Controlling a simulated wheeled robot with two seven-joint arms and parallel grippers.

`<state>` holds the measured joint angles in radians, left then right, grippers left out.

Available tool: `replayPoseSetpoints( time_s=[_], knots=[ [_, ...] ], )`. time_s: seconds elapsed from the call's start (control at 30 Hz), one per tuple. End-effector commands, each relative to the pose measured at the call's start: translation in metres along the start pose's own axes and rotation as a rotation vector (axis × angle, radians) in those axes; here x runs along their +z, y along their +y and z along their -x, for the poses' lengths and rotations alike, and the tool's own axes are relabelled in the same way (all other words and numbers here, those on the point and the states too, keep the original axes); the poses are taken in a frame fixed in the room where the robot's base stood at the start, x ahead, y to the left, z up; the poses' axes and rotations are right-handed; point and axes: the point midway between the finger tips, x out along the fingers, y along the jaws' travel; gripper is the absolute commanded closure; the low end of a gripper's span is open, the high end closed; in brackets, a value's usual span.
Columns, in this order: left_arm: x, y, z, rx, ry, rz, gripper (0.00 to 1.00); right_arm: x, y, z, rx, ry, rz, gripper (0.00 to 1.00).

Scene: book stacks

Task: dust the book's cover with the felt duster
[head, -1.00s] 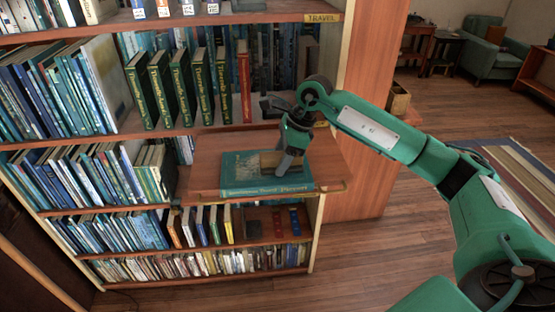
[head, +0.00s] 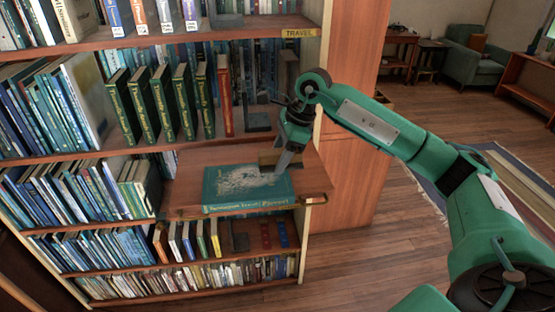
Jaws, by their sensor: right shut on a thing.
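A teal book (head: 232,190) lies flat on a pull-out wooden shelf, its cover facing up and its lettered spine toward me. A pale, patchy dusty area shows on the middle of the cover. My right gripper (head: 284,160) points down over the book's right part. It is shut on a brown block-like duster (head: 267,159), which is partly hidden by the fingers. The duster is at the cover's upper right; I cannot tell whether it touches the cover. My left gripper is not in view.
The pull-out shelf (head: 185,197) has bare wood around the book. Green volumes and a red book (head: 224,97) stand on the shelf behind, beside a dark bookend (head: 257,120). Packed book rows fill the left and the lower shelves. Open floor lies to the right.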

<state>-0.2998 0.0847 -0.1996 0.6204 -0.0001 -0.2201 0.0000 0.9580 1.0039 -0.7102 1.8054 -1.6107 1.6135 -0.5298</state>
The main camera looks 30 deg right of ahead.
Motion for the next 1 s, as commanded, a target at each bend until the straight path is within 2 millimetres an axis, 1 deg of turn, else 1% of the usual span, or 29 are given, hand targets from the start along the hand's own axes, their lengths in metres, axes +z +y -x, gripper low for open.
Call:
replayPoseSetpoints(
  time_s=[0.03, 0.1, 0.33, 1.0],
  knots=[
    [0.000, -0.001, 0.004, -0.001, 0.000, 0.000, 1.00, 0.002, 0.000, 0.007, -0.002, 0.000, -0.001, 0.64],
    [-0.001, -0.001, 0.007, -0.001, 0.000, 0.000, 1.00, 0.003, 0.000, 0.014, -0.003, -0.001, -0.001, 0.64],
    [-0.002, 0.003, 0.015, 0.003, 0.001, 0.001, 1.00, 0.006, 0.001, 0.031, -0.003, -0.002, -0.003, 0.64],
    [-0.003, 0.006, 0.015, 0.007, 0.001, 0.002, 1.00, 0.005, 0.001, 0.032, -0.003, -0.001, -0.004, 0.64]
  ],
)
